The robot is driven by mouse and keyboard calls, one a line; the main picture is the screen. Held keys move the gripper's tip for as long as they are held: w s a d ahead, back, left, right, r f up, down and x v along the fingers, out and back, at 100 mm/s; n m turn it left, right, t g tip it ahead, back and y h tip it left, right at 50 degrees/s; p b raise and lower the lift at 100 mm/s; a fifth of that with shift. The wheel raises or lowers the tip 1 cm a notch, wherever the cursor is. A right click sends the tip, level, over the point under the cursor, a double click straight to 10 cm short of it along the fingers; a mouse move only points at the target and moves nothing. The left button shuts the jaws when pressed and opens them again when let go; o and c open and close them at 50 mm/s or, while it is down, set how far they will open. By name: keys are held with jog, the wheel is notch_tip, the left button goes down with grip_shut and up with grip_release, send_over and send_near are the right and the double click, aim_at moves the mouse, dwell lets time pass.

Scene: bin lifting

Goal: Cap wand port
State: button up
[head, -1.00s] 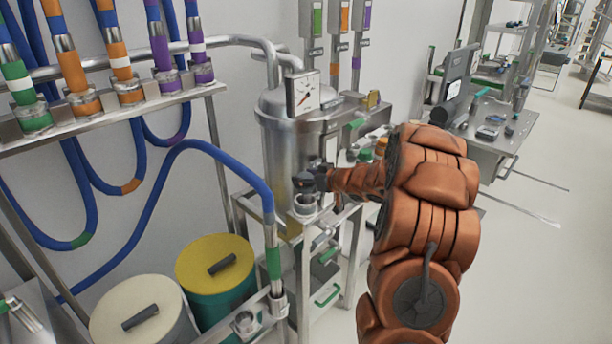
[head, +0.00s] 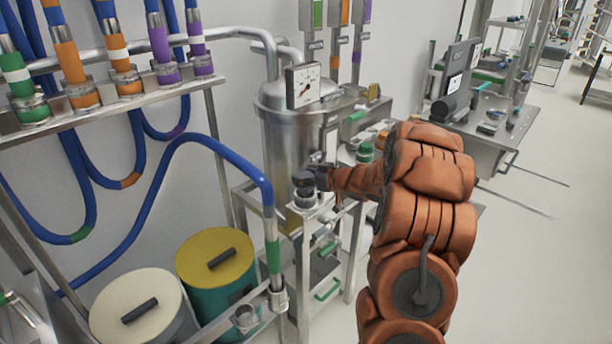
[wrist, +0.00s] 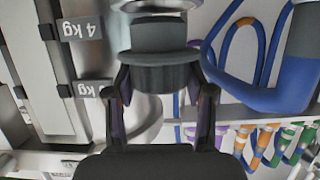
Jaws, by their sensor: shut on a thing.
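My gripper (wrist: 160,92) is shut on a dark grey cap (wrist: 158,62) with a wider rim, which fills the space between the fingers. In the head view my gripper (head: 318,180) holds the cap (head: 302,182) at the metal wand port (head: 305,199), on the stand in front of the steel tank. The cap hides the port's mouth. I cannot tell whether it is seated or just above. In the wrist view a metal ring (wrist: 158,6) shows close beyond the cap's rim.
The steel tank (head: 290,145) with its gauge stands right behind the port. A blue hose (head: 225,150) with a green band arches left of it. Yellow-lidded (head: 225,245) and cream-lidded (head: 125,305) drums stand lower left. Open floor lies to the right.

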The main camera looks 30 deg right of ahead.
jog(key=shift+f, duration=0.5)
jog(key=shift+f, duration=1.15)
dwell(1.1)
jog(key=o, duration=1.5)
jog(key=shift+c, duration=0.2)
jog(key=v, duration=1.2)
jog(key=shift+r, duration=0.1)
